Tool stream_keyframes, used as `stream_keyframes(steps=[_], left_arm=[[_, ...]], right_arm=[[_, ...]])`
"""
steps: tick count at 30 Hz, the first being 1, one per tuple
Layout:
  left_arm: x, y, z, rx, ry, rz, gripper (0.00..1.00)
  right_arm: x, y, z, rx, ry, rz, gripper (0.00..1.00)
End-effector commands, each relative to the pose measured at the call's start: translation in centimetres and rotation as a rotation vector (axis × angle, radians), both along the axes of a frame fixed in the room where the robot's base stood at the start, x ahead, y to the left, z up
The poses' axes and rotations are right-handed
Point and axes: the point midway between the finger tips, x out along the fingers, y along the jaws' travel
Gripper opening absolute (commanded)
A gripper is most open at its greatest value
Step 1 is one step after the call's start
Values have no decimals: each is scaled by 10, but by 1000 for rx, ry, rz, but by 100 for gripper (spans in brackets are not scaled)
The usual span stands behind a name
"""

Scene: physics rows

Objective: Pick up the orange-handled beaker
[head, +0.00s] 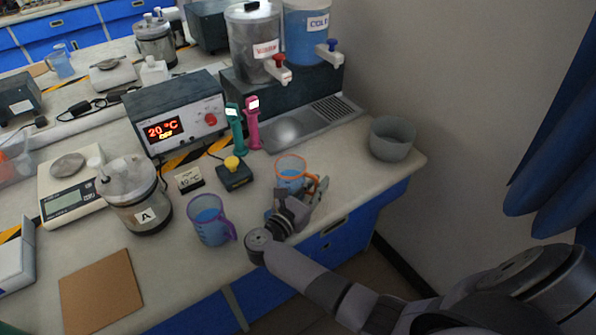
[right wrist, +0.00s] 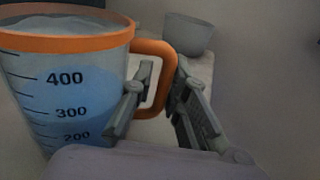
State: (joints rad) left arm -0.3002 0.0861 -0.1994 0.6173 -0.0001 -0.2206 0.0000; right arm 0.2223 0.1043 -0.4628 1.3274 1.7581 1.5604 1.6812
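The orange-handled beaker (head: 289,172) stands on the bench near its front right edge, with an orange rim and blue liquid inside. In the right wrist view the beaker (right wrist: 70,90) fills the left side, with marks such as 400 and 300. My right gripper (head: 303,192) is at the handle. In the right wrist view its fingers (right wrist: 163,92) are apart, one on each side of the orange handle (right wrist: 155,75), with a gap showing beside the outer finger. I cannot tell whether the inner finger touches the handle. My left gripper is not in view.
A purple-handled beaker (head: 209,220) stands left of my right gripper. A grey bowl (head: 392,139) is at the bench's right end. A yellow-button box (head: 235,174) and a drip tray (head: 300,125) lie behind. A jar marked A (head: 138,195) stands further left.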

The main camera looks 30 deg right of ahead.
Motion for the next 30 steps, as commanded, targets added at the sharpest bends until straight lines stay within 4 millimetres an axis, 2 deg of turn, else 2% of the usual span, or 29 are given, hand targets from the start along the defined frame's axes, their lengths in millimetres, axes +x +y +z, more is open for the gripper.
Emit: stream_keyframes(steps=[3,5,12,20,30], left_arm=[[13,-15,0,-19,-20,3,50],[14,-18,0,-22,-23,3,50],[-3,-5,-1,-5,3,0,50],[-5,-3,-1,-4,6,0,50],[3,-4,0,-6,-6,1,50]], right_arm=[[-1,0,-3,2,5,0,15],[-1,0,-3,2,5,0,15],[-1,0,-3,1,4,0,0],[-1,0,-3,3,6,0,0],[-1,0,-3,2,4,0,0]])
